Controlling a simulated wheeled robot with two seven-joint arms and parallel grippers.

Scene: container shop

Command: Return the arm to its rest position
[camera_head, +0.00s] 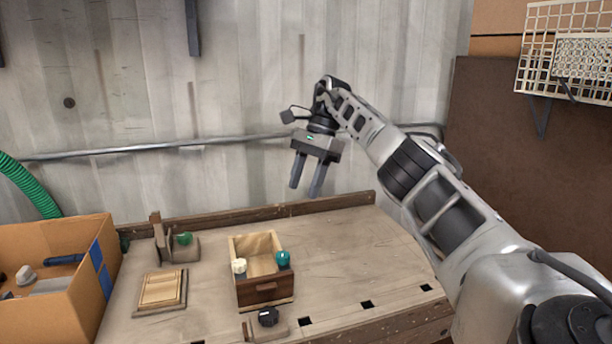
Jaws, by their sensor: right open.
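My right arm comes in from the lower right and reaches up to the middle of the head view. Its gripper (305,190) points down, with two grey fingers apart and nothing between them. It hangs in the air above the back edge of the workbench (350,245), clear of everything on it. My left gripper is not in view.
A wooden box (265,288) with a cream knob (239,267) and a teal knob (283,259) stands on the bench. A cardboard box (60,310) is at left. A wooden plate (162,290) lies between them. The bench's right part is clear.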

